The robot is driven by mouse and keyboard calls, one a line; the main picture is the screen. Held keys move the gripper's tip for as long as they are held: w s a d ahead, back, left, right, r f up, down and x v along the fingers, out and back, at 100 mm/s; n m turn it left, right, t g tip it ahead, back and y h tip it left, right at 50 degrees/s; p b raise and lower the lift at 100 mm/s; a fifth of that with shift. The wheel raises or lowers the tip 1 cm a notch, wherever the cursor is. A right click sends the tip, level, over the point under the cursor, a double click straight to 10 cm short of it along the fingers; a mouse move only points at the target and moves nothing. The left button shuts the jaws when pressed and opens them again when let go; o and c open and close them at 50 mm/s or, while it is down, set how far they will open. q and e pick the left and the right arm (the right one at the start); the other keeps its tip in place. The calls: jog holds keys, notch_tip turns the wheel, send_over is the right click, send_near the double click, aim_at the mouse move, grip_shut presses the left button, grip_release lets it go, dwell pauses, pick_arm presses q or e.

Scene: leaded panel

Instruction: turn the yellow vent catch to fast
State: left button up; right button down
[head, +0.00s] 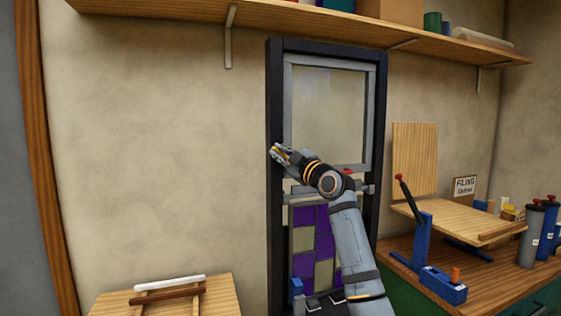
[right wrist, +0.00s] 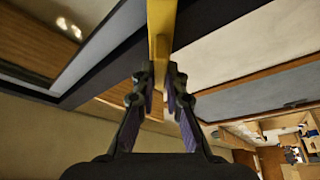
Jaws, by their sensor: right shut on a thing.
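The yellow vent catch (right wrist: 162,22) is a bar running up the middle of the right wrist view, beside the dark frame. My right gripper (right wrist: 158,72) has its fingertips closed on both sides of the bar's lower part. In the head view my right gripper (head: 277,152) is at the left upright of the dark frame (head: 274,90), level with the lower part of the grey-edged pane (head: 328,110). There the gripper hides most of the catch, and I cannot read any mark for fast. My left gripper is not in view.
Below the pane is a purple and beige leaded panel (head: 303,240), partly behind my right arm. A bench (head: 400,250) with a blue clamp stands at right. A small wooden table (head: 215,295) stands at lower left. A shelf (head: 300,18) runs above.

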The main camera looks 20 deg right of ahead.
jog(key=n+g, duration=0.1)
jog(key=n, duration=0.2)
jog(key=shift+y, duration=0.3)
jog(key=n+g+p, duration=0.1)
jog(key=n, duration=0.2)
jog(key=shift+a+n, duration=0.1)
jog(key=shift+n, duration=0.2)
jog(key=shift+f+n+g+p, duration=0.2)
jog(key=shift+n+g+p, duration=0.45)
jog(key=shift+n, duration=0.25)
jog(key=shift+f, duration=0.1)
jog(key=c, duration=1.4)
grip_release()
